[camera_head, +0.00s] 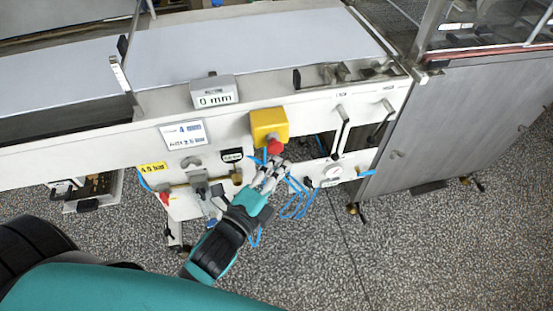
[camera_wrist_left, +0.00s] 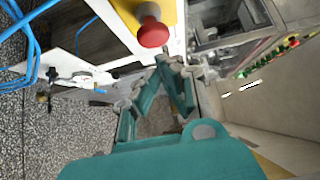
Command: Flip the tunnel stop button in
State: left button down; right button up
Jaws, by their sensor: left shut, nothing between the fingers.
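The stop button is a red mushroom head (camera_head: 275,146) on a yellow box (camera_head: 268,122) fixed to the front of the white machine. In the left wrist view the red button (camera_wrist_left: 153,33) stands out from the yellow box (camera_wrist_left: 124,12), just beyond the fingers. My left gripper (camera_head: 276,165) is shut with nothing in it, its fingertips just below the button. It also shows in the left wrist view (camera_wrist_left: 152,80). I cannot tell whether the fingertips touch the button. My right gripper is not in view.
A white belt (camera_head: 250,45) runs along the machine top. Blue hoses (camera_head: 293,205) hang right of my left gripper. Another red knob (camera_head: 165,198) and grey valves (camera_head: 198,186) sit lower left. A steel cabinet (camera_head: 455,125) stands at the right. Speckled floor (camera_head: 400,260) is open in front.

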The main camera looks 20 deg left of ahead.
pick_arm(q)
jog(key=shift+w+a, duration=0.5)
jog(key=shift+w, duration=0.2)
